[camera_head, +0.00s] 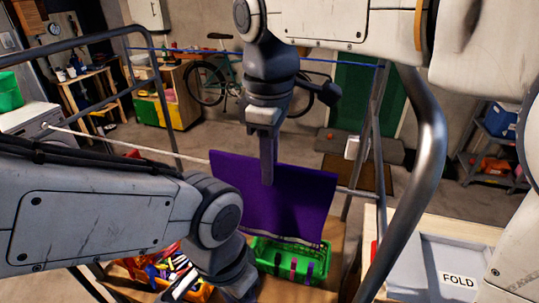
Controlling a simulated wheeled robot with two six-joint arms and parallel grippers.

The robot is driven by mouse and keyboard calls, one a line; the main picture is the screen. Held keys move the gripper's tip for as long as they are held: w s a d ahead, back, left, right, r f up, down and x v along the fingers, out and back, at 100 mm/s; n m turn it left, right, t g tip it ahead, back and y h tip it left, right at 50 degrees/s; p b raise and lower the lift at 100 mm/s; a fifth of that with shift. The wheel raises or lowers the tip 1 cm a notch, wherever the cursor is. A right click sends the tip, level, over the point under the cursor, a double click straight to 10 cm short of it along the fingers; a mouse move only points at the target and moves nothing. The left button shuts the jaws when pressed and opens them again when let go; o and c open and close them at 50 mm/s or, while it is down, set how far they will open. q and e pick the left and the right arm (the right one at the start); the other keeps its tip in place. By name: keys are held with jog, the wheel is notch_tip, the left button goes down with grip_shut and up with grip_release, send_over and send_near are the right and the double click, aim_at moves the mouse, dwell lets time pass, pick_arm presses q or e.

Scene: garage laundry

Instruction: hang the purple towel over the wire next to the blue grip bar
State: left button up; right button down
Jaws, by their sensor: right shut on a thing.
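The purple towel (290,205) is spread in the middle and hangs down toward a green basket. My right gripper (267,180) points down and is shut on the towel near its upper edge. A whitish wire (125,142) runs from the left to the towel and shows again at its right. I cannot tell whether the towel lies over it or in front of it. A thin blue bar or line (320,60) crosses higher up between the frame's sides. My left gripper is at the bottom (235,285), dark and mostly hidden by its wrist, so its jaws are unclear.
A grey metal frame (425,160) rises on the right, with another side on the left. The green basket (265,262) stands below the towel. An orange crate (200,290) holds colourful items. A grey bin (440,265) labelled FOLD stands right. A bicycle and shelves are behind.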

jog(key=shift+r+p, duration=3.05)
jog(key=shift+r, duration=0.45)
